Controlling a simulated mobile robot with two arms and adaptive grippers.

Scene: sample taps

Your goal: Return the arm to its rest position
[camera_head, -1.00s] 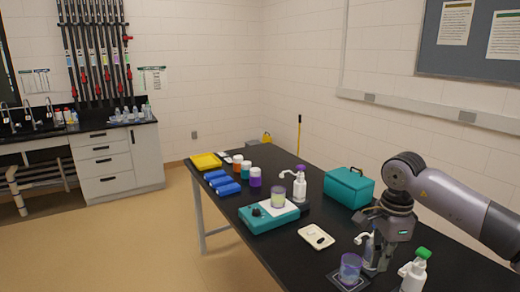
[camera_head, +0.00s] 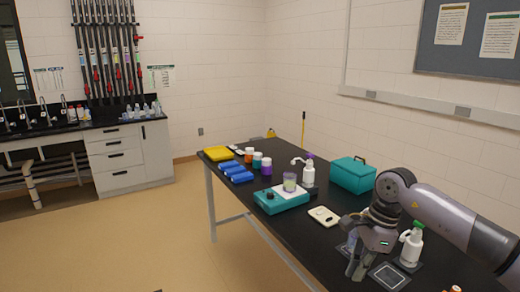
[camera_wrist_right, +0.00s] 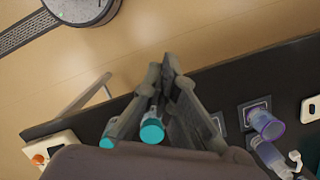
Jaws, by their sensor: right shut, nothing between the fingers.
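My right gripper (camera_head: 356,276) is at the near edge of the black table (camera_head: 262,218), with its fingers pointing down. Its fingers are closed together and hold nothing. The right arm comes in from the right, bent at the elbow. In the right wrist view the gripper fingers (camera_wrist_right: 168,72) meet near the table's edge, with floor beyond. A purple-tinted clear cup (camera_wrist_right: 267,123) stands on the table to the right of the fingers there. In the head view the gripper hides part of the table behind it. My left gripper is not in view.
Close to the arm are a green-capped white bottle (camera_head: 412,246), a dark square mat (camera_head: 390,277) and a cream dish (camera_head: 323,215). A teal box (camera_head: 352,175) and a teal device (camera_head: 281,202) with a cup on top stand farther back. Floor left of the table is clear.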

